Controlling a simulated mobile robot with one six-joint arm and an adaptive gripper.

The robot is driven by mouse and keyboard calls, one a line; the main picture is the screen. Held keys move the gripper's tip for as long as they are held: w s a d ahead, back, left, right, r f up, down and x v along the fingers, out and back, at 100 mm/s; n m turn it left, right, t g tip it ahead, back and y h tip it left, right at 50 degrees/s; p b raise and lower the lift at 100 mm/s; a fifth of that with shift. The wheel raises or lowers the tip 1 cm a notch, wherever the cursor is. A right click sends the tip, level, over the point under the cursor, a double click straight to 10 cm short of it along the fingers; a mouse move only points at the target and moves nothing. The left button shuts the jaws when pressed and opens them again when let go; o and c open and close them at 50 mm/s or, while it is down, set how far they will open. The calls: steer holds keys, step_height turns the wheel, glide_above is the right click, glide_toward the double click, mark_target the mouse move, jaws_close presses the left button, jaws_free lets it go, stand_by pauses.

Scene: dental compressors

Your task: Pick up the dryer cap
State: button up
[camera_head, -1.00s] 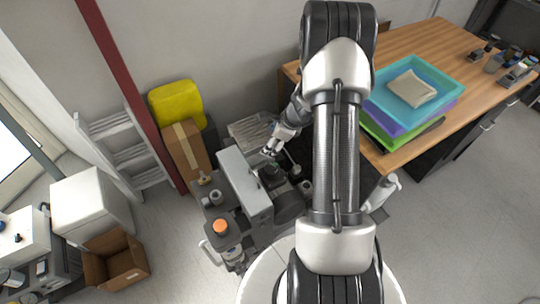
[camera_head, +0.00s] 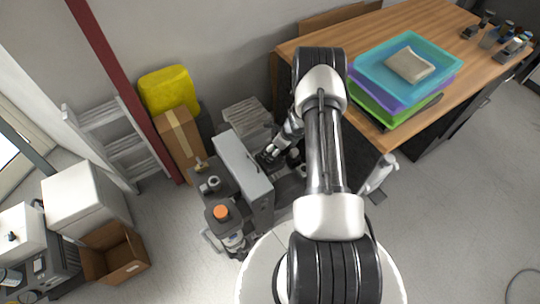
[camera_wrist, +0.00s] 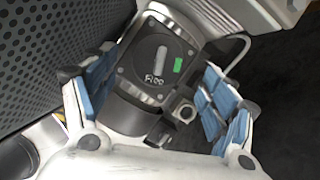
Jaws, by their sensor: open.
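The compressor machine (camera_head: 246,172) stands on the floor left of my arm, with a grey upright box. An orange round cap (camera_head: 221,213) sits on its near left part. I cannot tell for sure which part is the dryer cap. My gripper (camera_head: 268,157) is at the far right side of the grey box, small and partly merged with dark parts. In the wrist view my gripper (camera_wrist: 158,78) is open, its blue-padded fingers on either side of a dark square housing with a knob and a green mark (camera_wrist: 155,62). Contact cannot be told.
A wooden desk (camera_head: 300,46) with stacked coloured trays (camera_head: 372,102) is at right. A cardboard box (camera_head: 181,142), a yellow case (camera_head: 168,92) and a ladder (camera_head: 122,152) stand behind and left of the machine. An open box (camera_head: 113,252) lies on the floor at left.

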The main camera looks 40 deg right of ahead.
steer(key=shift+b+x, duration=1)
steer(key=shift+x, duration=1.75)
steer(key=shift+a, duration=0.1)
steer(key=shift+c, duration=0.2)
steer(key=shift+r, duration=0.1)
steer(key=c, duration=1.2)
steer(key=shift+o, duration=0.2)
